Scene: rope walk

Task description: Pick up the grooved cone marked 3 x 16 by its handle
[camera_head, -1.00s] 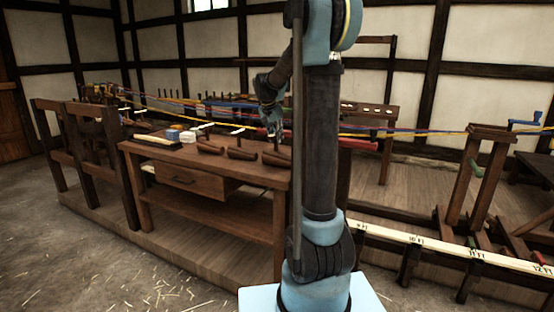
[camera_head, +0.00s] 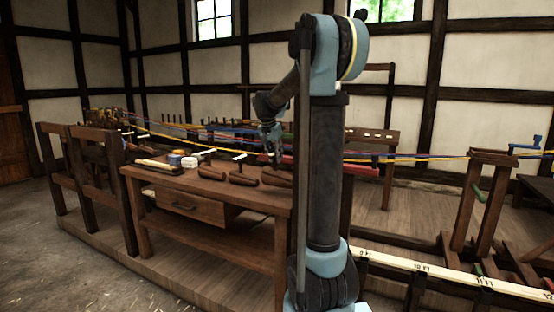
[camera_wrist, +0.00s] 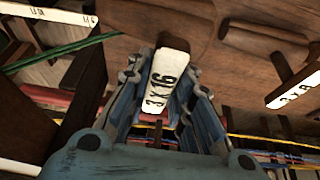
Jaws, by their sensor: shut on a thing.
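The grooved cone marked 3 x 16 shows in the wrist view as a brown wooden body (camera_wrist: 172,20) with a white label (camera_wrist: 160,80) at its handle. The label sits between the two fingers of my gripper (camera_wrist: 162,98), which is shut on the handle. In the head view my gripper (camera_head: 270,146) is above the right end of the wooden bench (camera_head: 245,203), with the cone (camera_head: 277,177) just below it. Whether the cone touches the bench top is not clear. The handle itself is mostly hidden by the fingers and label.
Two other wooden cones (camera_head: 212,172) (camera_head: 244,178) lie to the left on the bench. Another label, partly readable, is at the right of the wrist view (camera_wrist: 292,88). Coloured ropes (camera_head: 425,157) run behind the bench.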

